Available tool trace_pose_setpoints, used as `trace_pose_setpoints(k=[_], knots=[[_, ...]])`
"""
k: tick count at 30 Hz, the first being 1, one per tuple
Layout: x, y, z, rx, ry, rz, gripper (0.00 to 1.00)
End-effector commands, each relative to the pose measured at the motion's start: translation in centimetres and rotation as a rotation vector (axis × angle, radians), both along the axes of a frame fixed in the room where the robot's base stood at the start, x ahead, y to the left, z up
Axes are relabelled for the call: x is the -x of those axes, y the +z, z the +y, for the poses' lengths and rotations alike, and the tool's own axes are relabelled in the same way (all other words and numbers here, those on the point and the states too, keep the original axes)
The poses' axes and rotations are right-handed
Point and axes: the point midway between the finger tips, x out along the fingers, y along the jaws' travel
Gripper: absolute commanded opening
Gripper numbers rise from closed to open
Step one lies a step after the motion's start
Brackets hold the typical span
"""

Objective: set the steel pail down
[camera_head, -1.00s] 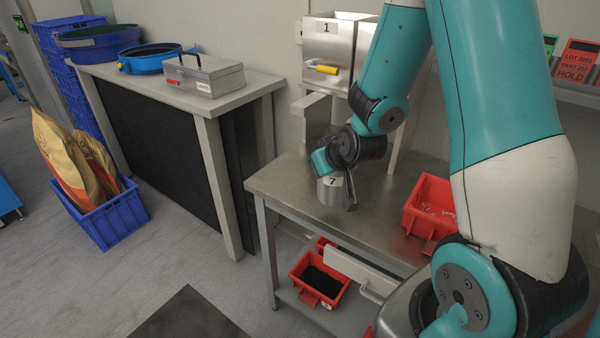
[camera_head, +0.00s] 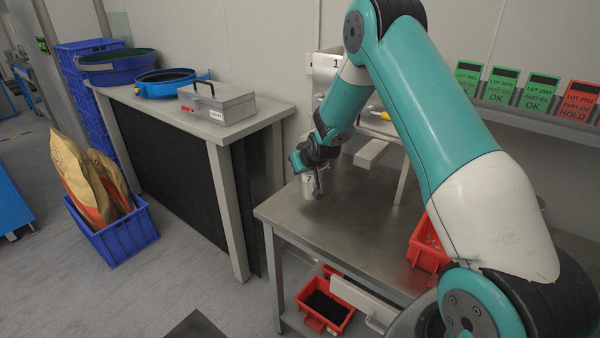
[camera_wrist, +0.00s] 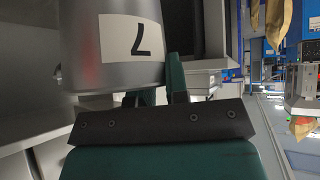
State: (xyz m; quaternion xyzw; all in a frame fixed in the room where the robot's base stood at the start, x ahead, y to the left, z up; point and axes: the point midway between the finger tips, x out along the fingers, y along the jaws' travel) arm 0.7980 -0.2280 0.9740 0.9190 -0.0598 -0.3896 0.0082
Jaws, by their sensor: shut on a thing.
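The steel pail (camera_head: 308,187) is a small grey metal pail with a white label marked 7. It hangs in my gripper (camera_head: 315,179) at the left end of the steel bench (camera_head: 335,222). My gripper is shut on it. The pail looks upright and appears a little above the bench top, but I cannot tell the gap below it. In the wrist view the pail (camera_wrist: 85,62) fills the upper left, close to the dark jaw mount. Its rim and underside are not clearly visible there.
A red bin (camera_head: 428,245) stands at the bench's right, partly behind my arm. Another red bin (camera_head: 325,309) with black contents sits on the lower shelf. Left is a side table (camera_head: 262,108) with a grey metal case (camera_head: 217,104) and blue sieve. The bench middle is bare.

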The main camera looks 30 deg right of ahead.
Motion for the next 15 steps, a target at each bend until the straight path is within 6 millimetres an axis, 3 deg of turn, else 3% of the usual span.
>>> trace_pose_setpoints(k=[7,15], knots=[[-0.1,-2.9,0.1,0.000,0.001,0.002,0.00],[-0.1,-3.5,0.1,0.000,0.001,-0.001,0.00]])
